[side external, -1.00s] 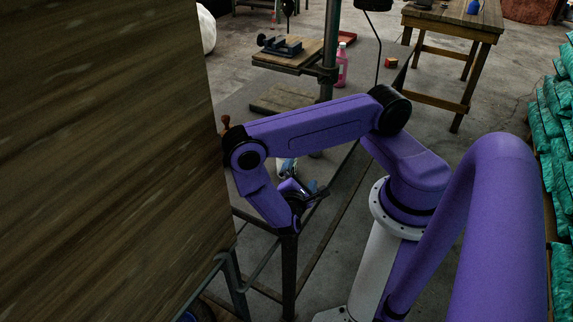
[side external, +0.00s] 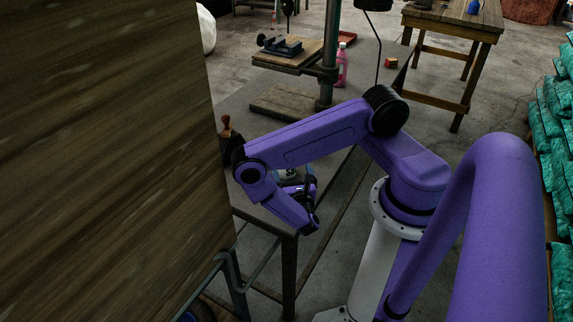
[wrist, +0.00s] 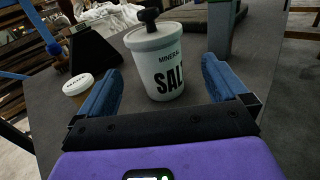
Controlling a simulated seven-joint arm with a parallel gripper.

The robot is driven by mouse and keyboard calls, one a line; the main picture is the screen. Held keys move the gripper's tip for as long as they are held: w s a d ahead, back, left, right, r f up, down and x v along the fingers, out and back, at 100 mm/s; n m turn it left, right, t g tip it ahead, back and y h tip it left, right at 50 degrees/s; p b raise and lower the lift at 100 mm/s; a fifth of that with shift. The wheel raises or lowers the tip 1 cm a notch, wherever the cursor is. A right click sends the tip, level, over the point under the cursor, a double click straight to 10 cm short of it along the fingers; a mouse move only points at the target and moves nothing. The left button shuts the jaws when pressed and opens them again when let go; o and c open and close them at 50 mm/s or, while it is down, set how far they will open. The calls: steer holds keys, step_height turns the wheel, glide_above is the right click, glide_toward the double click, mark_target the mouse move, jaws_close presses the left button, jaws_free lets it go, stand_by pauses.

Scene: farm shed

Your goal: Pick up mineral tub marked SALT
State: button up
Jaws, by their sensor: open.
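The mineral tub marked SALT (wrist: 160,65) is a white round tub with black lettering and a dark knob on its lid. In the wrist view it stands upright on the grey table, ahead of and between my fingers. My gripper (wrist: 166,88) is open and empty, its two blue fingers wide apart. The tub appears just beyond the fingertips; I cannot tell whether it touches either finger. In the side view my gripper (side external: 297,182) is low over the near end of the table, and the tub is mostly hidden by my arm.
A small brown-and-white tub (wrist: 77,86) stands left of the SALT tub, near a dark wedge-shaped object (wrist: 92,50). A drill press base (side external: 288,101), a pink bottle (side external: 341,66) and a red box (side external: 391,62) are farther along the table. A large wooden panel (side external: 105,160) blocks the side view's left.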

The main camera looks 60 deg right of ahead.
steer(key=shift+w+d+n, duration=0.15)
steer(key=shift+w+n, duration=0.15)
steer(key=shift+n, duration=0.1)
steer(key=shift+x, duration=3.5)
steer(key=shift+w, duration=0.1)
steer(key=c, duration=1.3)
